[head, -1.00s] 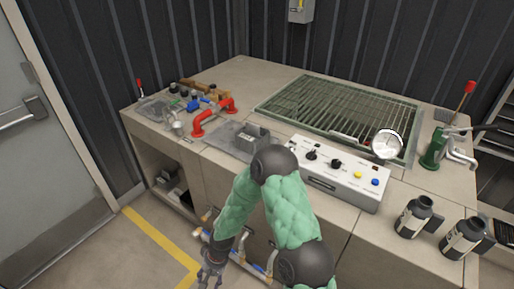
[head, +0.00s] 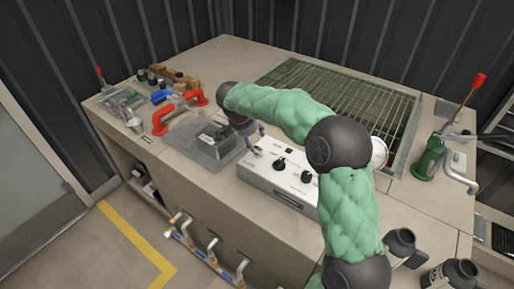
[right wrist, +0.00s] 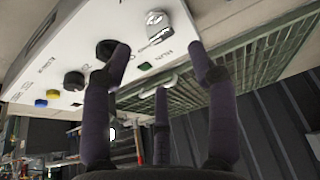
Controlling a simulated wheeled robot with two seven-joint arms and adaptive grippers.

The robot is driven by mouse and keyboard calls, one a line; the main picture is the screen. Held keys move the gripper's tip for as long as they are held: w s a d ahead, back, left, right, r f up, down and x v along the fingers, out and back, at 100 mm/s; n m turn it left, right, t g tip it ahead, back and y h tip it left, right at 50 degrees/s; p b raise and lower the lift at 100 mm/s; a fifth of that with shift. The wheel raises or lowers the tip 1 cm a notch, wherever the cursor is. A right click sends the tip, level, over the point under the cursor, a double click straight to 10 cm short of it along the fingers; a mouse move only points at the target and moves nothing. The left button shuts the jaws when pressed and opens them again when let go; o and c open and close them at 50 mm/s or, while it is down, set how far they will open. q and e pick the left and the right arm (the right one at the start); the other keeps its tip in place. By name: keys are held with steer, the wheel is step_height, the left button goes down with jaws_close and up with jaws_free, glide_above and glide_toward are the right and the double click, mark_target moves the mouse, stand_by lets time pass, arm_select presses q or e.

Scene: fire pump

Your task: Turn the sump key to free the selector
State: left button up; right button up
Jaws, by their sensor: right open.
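A white control box (head: 268,176) stands on the bench and shows upside down in the right wrist view (right wrist: 60,45). A small silver fitting, likely the sump key (right wrist: 157,27), is on its panel near the lettering RUN. Black knobs (head: 279,164) are on the panel; one is partly behind a finger in the right wrist view (right wrist: 74,81). I cannot tell which is the selector. My right gripper (head: 256,139) is open over the box's left end. Its fingers (right wrist: 160,72) are spread around empty space, with the silver fitting beyond them. My left gripper is not in view.
A grey transparent case (head: 203,143) and a red pipe handle (head: 180,111) are left of the box. A metal grating (head: 340,84) lies behind it. A green pump with a red-topped lever (head: 431,155) stands at the right. Black canisters (head: 399,243) are at the front right.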

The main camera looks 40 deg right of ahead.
mark_target(257, 148)
steer(key=b+x, duration=0.2)
steer(key=x, duration=0.6)
steer(key=shift+w+f, duration=0.1)
steer(key=shift+f, duration=0.05)
jaws_close()
